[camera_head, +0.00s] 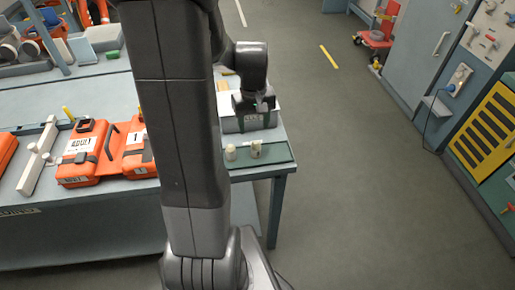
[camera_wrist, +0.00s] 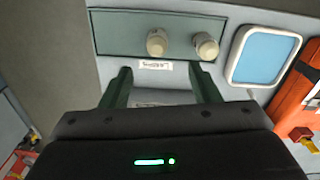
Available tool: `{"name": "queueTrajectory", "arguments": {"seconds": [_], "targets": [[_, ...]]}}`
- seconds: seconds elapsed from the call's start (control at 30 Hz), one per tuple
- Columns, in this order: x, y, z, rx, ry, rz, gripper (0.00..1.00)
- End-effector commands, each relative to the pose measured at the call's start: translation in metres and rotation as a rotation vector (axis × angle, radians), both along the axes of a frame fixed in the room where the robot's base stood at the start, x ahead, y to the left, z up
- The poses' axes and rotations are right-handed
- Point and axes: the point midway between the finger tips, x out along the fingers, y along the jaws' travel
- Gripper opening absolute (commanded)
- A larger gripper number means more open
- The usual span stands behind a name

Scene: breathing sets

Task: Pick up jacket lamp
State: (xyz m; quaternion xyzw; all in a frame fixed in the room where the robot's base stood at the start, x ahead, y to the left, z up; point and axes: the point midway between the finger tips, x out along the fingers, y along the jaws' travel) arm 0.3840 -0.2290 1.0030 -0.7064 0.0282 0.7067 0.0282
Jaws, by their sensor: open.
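Two small cream-coloured lamps stand on a dark green mat (camera_head: 278,153) at the right end of the workbench. In the head view one lamp (camera_head: 231,153) is on the left and the other (camera_head: 255,149) on the right. In the wrist view they show as a left lamp (camera_wrist: 157,42) and a right lamp (camera_wrist: 206,46) on the green mat (camera_wrist: 120,35). My gripper (camera_head: 256,103) is open and empty above the bench end. In the wrist view its two fingers (camera_wrist: 163,80) are apart, with the lamps beyond the tips and not between them.
A label reading LAMPS (camera_wrist: 155,65) lies beside the mat. A blue-topped tray (camera_wrist: 264,56) is close to the right lamp in the wrist view. Orange cases (camera_head: 82,158) stand left on the bench (camera_head: 100,92). The floor (camera_head: 350,180) to the right is clear.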

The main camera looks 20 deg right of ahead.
Motion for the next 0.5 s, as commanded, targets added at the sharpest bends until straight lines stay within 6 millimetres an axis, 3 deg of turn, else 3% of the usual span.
{"name": "queueTrajectory", "arguments": {"seconds": [0.2, 0.5], "targets": [[0.0, 0.0, -0.038, 0.001, 0.003, -0.002, 0.56], [-0.001, -0.001, -0.056, 0.0, 0.001, -0.003, 0.56]]}}
